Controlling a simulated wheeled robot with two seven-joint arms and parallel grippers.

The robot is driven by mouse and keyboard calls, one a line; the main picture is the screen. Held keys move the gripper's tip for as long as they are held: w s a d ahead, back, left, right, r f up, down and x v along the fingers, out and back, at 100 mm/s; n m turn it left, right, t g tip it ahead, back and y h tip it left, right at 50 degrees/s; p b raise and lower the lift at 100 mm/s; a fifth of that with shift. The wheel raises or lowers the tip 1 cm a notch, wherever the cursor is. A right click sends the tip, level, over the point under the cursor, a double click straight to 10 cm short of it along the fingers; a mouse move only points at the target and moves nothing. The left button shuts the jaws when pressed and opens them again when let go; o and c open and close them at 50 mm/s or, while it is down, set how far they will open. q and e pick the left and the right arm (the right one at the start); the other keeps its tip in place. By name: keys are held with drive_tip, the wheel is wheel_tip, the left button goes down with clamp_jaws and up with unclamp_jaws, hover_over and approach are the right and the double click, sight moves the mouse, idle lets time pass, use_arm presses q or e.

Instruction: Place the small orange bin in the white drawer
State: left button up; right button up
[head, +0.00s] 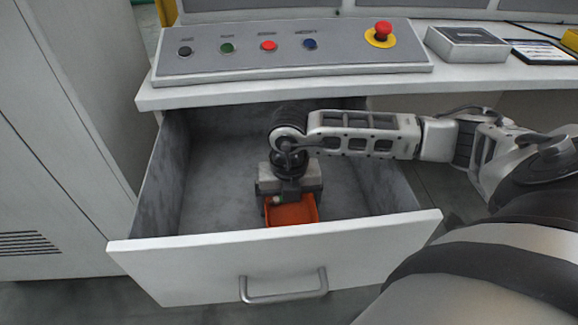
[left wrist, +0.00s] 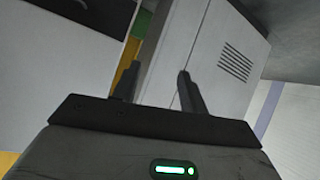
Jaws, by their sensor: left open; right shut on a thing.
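The white drawer (head: 275,256) is pulled open below the control desk, with a grey inside and a metal handle on its front. The small orange bin (head: 292,211) is inside the drawer's opening, near the front panel. My right gripper (head: 290,196) points down into the drawer and is shut on the bin, covering its far part. I cannot tell whether the bin touches the drawer floor. My left gripper (left wrist: 158,88) shows only in the left wrist view, open with its two fingers apart and nothing between them.
Above the drawer is a desk panel with several buttons (head: 268,46) and a red emergency stop (head: 382,33). A grey box (head: 467,44) and a tablet (head: 543,51) lie on the desk at right. A grey cabinet (head: 50,150) stands left. The drawer floor left of the bin is clear.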

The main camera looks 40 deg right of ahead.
sight(289, 213)
use_arm(q)
drive_tip(key=shift+f, duration=0.15)
use_arm(e)
drive_tip(key=o, duration=0.7)
drive_tip(key=shift+o, duration=0.2)
drive_tip(key=shift+r, duration=0.1)
use_arm(q)
drive_tip(key=shift+t, duration=0.3)
drive_tip(key=r, duration=0.1)
drive_tip(key=r+p, duration=0.1)
drive_tip(key=a+r+p, duration=0.1)
drive_tip(key=r, duration=0.1)
drive_tip(key=shift+s+r, duration=0.1)
drive_tip(key=shift+s, duration=0.2)
use_arm(e)
wheel_tip(289, 213, up, 12)
